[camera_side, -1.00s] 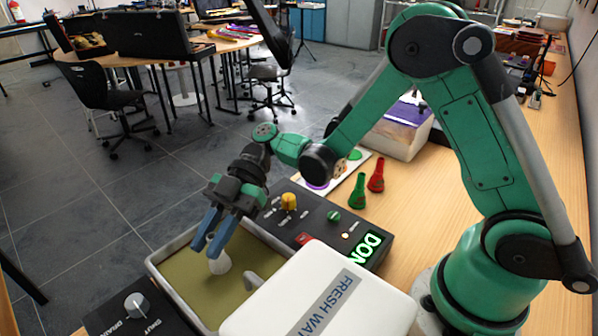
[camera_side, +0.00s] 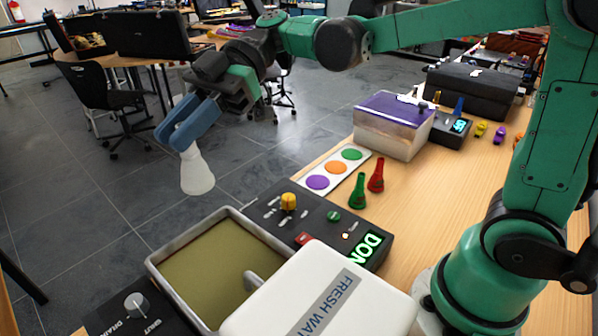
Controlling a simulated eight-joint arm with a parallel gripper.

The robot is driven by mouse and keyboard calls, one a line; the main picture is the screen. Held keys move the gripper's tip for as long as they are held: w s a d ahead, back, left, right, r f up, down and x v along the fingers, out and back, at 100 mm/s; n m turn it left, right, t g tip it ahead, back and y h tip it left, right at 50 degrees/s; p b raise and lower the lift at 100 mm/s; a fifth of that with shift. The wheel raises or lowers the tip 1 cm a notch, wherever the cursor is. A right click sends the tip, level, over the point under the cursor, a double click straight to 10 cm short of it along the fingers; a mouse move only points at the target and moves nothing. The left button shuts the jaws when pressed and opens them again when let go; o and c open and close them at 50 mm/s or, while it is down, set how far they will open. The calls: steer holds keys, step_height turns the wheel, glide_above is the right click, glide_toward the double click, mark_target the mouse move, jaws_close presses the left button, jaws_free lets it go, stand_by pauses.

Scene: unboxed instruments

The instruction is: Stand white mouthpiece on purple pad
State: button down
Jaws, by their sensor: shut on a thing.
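The white mouthpiece (camera_side: 196,172) hangs from my gripper (camera_side: 184,138), wide end down. The blue fingers are shut on its narrow upper part, which they partly hide. It is held in the air, above and behind the tank in the picture. The purple pad (camera_side: 318,182) is a flat round spot at the near left end of a white card (camera_side: 331,168) on the table. The pad is bare, to the right of my gripper. An orange pad (camera_side: 335,167) and a green pad (camera_side: 351,154) lie in line with it on the card.
A green mouthpiece (camera_side: 358,192) and a red one (camera_side: 376,176) stand right of the card. A metal tank (camera_side: 158,268) of murky liquid, a white FRESH WATER lid (camera_side: 300,300) and a control box (camera_side: 375,240) are nearer. A purple-topped box (camera_side: 394,128) stands behind.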

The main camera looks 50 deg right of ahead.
steer(key=w+d+f+m+t+h, duration=0.2)
steer(key=d+f+m+t+h, duration=0.1)
steer(key=d+m+t+h, duration=0.6)
steer(key=w+d+f+m+t+h, duration=0.1)
steer(key=d+f+m+t+h, duration=0.3)
steer(key=d+m+t, duration=0.45)
steer(key=s+a+r+n+g+y, duration=0.1)
steer(key=a+r+n+g+y, duration=0.1)
steer(key=a+n+g+y, duration=0.2)
steer(key=s+a+r+n+g+y, duration=0.1)
steer(key=a+r+n+g+y, duration=0.2)
steer(key=a+n+g, duration=0.5)
steer(key=s+a+r+n+g+y, duration=0.1)
steer(key=a+r+n+g+y, duration=0.1)
steer(key=a+n+g+y, duration=0.3)
steer(key=shift+s+a+r+n+g+y, duration=0.1)
steer(key=shift+a+r+n+g+y, duration=0.3)
steer(key=shift+n+g, duration=0.2)
steer(key=shift+s+a+r+n+g, duration=0.15)
steer(key=shift+s+r+n+g, duration=0.15)
steer(key=shift+r+n+g, duration=0.35)
steer(key=shift+f, duration=0.1)
